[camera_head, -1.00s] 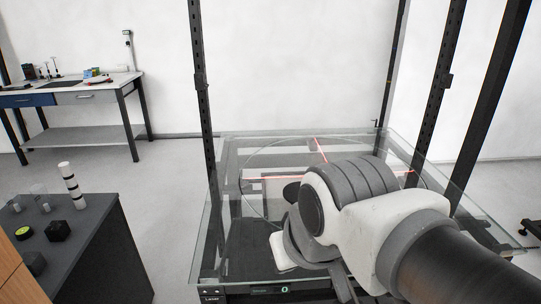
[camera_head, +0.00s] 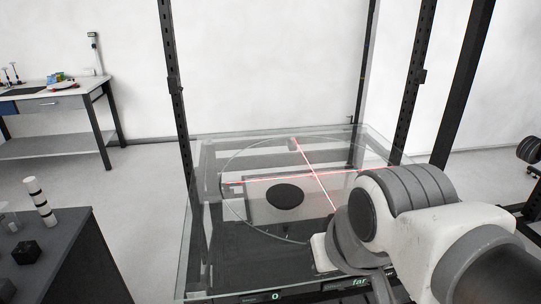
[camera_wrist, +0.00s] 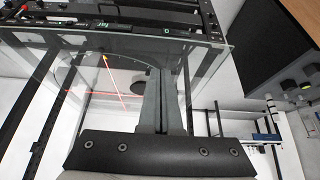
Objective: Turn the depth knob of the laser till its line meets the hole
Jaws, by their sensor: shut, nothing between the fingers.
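The glass turntable (camera_head: 240,225) shows a dark round hole (camera_head: 285,196) beneath or in it. A red laser line (camera_head: 262,179) runs across, behind the hole and apart from it. A second red line (camera_head: 325,192) crosses it and passes right of the hole. The front panel has a display reading "far" (camera_head: 360,282) and another reading "0" (camera_head: 275,296); both show in the wrist view, "far" (camera_wrist: 102,24) and "0" (camera_wrist: 166,30). I cannot make out the depth knob clearly.
Black uprights (camera_head: 178,90) frame the turntable. A dark table (camera_head: 65,255) with small items and a striped post (camera_head: 40,202) stands at left. A workbench (camera_head: 55,100) is at the back left. The floor between them is clear.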

